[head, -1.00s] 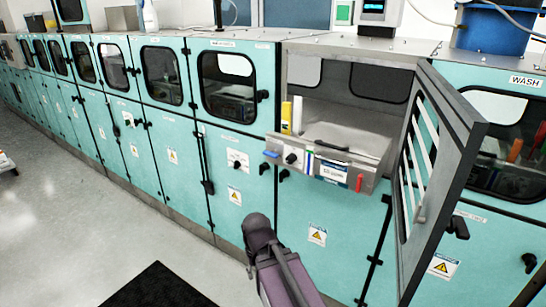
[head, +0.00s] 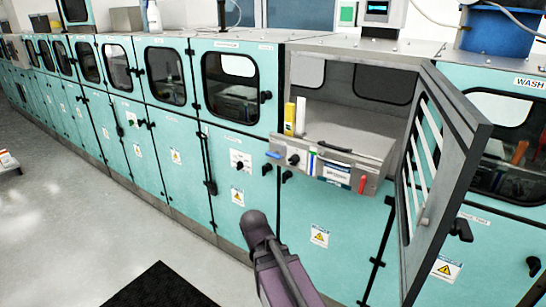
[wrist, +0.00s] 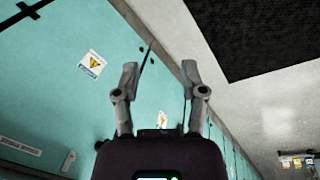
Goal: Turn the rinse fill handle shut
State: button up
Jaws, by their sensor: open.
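In the head view, an open bay in the teal cabinets has a grey control panel (head: 325,163) along its front, with a black knob (head: 293,159), a blue piece and a red piece (head: 362,185). Two small black handles sit below it, one at the left (head: 266,169) and one nearer the panel (head: 287,175). The labels are too small to read, so I cannot tell which is the rinse fill handle. My gripper (wrist: 160,75) shows in the wrist view, its two fingers spread and empty, facing the teal cabinet fronts. The head view shows my arm but not the fingers.
A framed door (head: 444,165) stands swung open at the bay's right side and juts outward. Warning stickers (head: 320,236) mark the lower cabinet doors.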

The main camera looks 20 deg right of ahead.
jog(key=w+d+r+n+t+h, duration=0.1)
jog(key=w+d+r+t+h, duration=0.15)
jog(key=w+d+h, duration=0.35)
jog(key=n+t+h, duration=0.6)
jog(key=t+h, duration=0.1)
jog(key=t, duration=0.1)
send_near(272, 156)
jog(key=v, duration=0.2)
jog(key=shift+s+a+r+g, duration=0.15)
jog(key=shift+a+r+g, duration=0.1)
jog(key=shift+a, duration=0.15)
jog(key=x, duration=1.3)
jog(key=shift+w+d+f, duration=0.2)
jog(key=shift+w+d, duration=0.05)
jog(key=shift+w, duration=0.05)
grip_shut()
